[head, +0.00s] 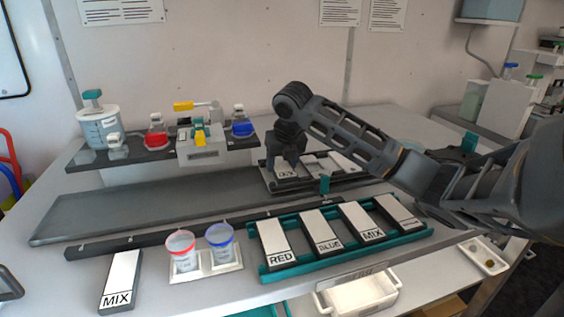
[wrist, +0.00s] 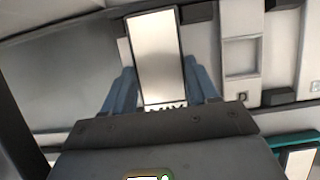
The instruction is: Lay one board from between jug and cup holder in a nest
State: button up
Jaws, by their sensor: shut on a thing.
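My gripper (head: 286,162) is at the left end of the dark nest tray (head: 310,184), at the back of the bench. It is shut on a white-faced board; in the wrist view this board (wrist: 156,55) lies between the two blue-grey fingers, its dark lettering partly cut off by the gripper body. I cannot tell whether the board touches the nest floor. Another pale board (head: 343,162) lies in the tray to the right. The jug (head: 97,130) stands on the back-left shelf. The cup holder (head: 212,263) carries a red-rimmed and a blue-rimmed cup at the front.
A teal rack (head: 335,253) at the front holds several boards, including RED (head: 275,243), BLUE and MIX. A single MIX board (head: 121,277) lies left of the cup holder. A long grey belt-like strip (head: 140,212) left of the tray is clear. A white bin (head: 360,295) hangs in front.

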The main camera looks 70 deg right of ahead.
jog(key=o, duration=1.1)
jog(key=shift+o, duration=0.6)
jog(key=shift+o, duration=0.7)
jog(key=shift+r, duration=0.1)
jog(key=shift+r+p, duration=2.65)
jog(key=shift+r, duration=1.35)
jog(key=shift+s+f, duration=0.1)
